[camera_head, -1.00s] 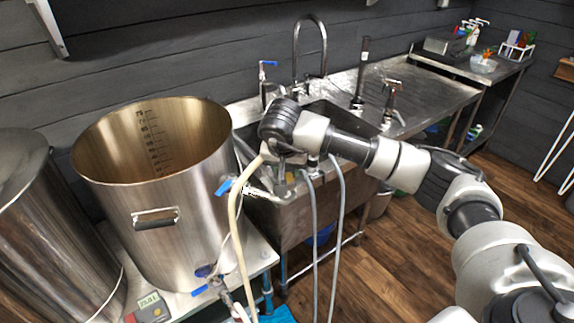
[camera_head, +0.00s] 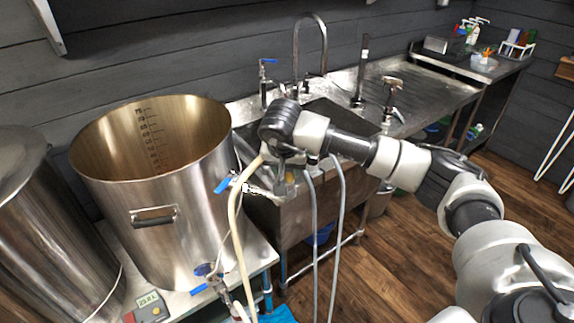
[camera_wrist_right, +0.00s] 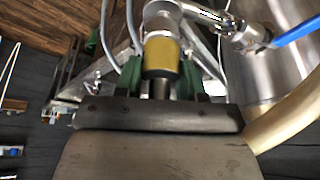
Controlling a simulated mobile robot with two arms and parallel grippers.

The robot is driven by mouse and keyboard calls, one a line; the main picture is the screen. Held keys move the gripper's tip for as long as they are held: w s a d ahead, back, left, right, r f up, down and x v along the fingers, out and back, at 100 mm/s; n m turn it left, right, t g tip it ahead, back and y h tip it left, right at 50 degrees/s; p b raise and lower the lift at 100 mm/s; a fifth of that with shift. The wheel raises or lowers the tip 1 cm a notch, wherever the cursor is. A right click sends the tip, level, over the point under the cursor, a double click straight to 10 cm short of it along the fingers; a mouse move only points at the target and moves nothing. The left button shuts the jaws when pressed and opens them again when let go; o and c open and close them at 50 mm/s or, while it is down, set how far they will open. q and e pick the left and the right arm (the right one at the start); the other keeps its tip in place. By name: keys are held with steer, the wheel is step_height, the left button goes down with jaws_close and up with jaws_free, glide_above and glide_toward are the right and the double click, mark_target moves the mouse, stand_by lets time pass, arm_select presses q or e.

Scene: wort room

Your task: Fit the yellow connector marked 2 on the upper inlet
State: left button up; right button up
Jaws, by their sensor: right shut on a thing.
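My right gripper (camera_wrist_right: 155,82) is shut on the yellow connector (camera_wrist_right: 160,57), which stands out between its green fingers in the right wrist view. Any number on it is not readable. The upper inlet is a valve (camera_wrist_right: 245,36) with a blue handle on the kettle, its pipe running to an elbow (camera_wrist_right: 162,12) right at the connector's far end. I cannot tell whether they touch or are joined. In the head view, the inlet's blue handle (camera_head: 222,185) is left of my right gripper (camera_head: 287,185), which is partly hidden by its own wrist. My left gripper is not in view.
The steel kettle (camera_head: 160,205) stands left on a bench, with a lower valve (camera_head: 207,275). A pale hose (camera_head: 236,225) hangs close to my right gripper, and grey hoses (camera_head: 316,235) hang just right of it. The sink (camera_head: 285,220) is behind; open floor lies right.

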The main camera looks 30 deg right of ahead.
steer(key=shift+f+b, duration=0.65)
steer(key=shift+f, duration=0.25)
steer(key=o, duration=1.1)
